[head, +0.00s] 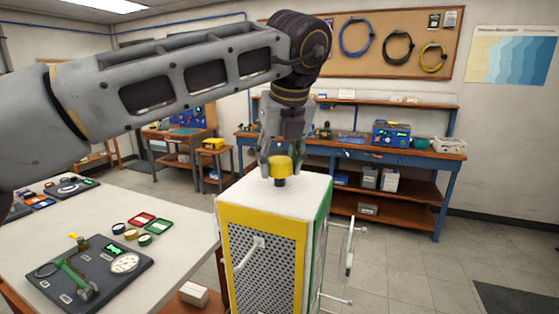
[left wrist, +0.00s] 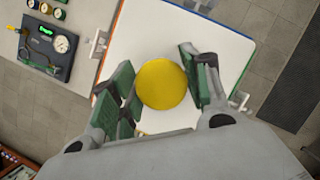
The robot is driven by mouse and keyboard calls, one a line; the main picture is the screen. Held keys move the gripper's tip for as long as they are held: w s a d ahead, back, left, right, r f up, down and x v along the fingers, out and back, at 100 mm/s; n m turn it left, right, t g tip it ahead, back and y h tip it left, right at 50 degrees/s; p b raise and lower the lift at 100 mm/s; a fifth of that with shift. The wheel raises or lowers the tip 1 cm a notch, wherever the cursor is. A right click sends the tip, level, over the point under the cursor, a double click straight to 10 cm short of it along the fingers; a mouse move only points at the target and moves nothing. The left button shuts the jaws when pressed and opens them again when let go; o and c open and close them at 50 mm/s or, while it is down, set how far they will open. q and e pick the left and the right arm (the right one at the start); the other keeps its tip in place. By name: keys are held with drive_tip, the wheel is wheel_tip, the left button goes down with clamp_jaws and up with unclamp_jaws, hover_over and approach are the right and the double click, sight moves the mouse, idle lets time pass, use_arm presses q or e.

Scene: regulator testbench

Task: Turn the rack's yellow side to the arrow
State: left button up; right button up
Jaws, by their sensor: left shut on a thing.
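The rack (head: 308,192) is a tall box with a white top; it also shows from above in the left wrist view (left wrist: 215,60). Its yellow side (head: 268,272), a yellow frame around perforated metal, faces me, and its green side (head: 322,225) faces right. A round yellow knob (head: 285,168) stands on a dark stem on the top. My left gripper (head: 277,160) points down over the knob, with its fingers on both sides of it. In the left wrist view, the knob (left wrist: 163,85) sits between the fingers. I see no arrow. My right gripper is out of view.
A white table (head: 160,215) with a gauge board (head: 90,275) and small coloured trays stands close on the rack's left. Handles or hooks (head: 348,250) stick out on the rack's right. A blue-framed workbench (head: 440,190) stands behind. The floor at right is open, with a dark mat (head: 505,298).

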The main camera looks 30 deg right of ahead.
use_arm(q)
drive_tip(key=shift+r, duration=0.1)
drive_tip(key=o, duration=1.4)
drive_tip(key=shift+o, duration=0.2)
drive_tip(key=v, duration=1.1)
drive_tip(key=shift+s+r, duration=0.2)
drive_tip(key=shift+r, duration=0.15)
drive_tip(key=shift+a, duration=0.1)
